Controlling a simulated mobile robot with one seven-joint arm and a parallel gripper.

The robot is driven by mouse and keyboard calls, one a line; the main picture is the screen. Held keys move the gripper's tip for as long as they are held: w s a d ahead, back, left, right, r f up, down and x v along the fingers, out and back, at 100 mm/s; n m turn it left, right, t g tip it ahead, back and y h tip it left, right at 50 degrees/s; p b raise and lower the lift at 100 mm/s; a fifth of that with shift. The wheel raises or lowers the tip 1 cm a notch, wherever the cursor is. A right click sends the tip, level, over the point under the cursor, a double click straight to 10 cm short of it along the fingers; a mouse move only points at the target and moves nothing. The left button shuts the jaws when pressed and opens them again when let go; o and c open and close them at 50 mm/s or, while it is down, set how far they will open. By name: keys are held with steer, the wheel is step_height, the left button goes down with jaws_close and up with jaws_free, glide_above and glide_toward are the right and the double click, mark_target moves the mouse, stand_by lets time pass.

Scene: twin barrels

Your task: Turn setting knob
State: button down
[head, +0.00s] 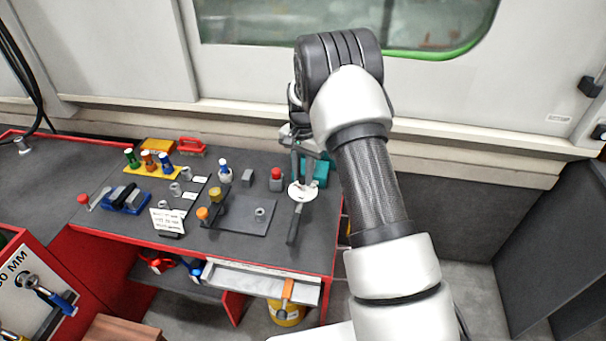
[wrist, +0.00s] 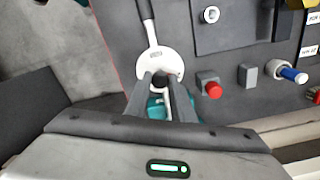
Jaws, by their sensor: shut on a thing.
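The knob is partly hidden by the fingers. A teal body (head: 318,172) sits just behind, partly covered by my gripper.
A dark plate (head: 240,217) lies nearer the front. The red bench edge (head: 270,262) is in front; a pale wall is behind.

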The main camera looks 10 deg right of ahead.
mark_target(303, 178)
steer(key=c, duration=1.5)
jaws_free()
steer(key=shift+c, duration=0.2)
step_height(303, 178, up, 18)
steer(key=shift+f+p, duration=0.25)
steer(key=shift+p, duration=0.1)
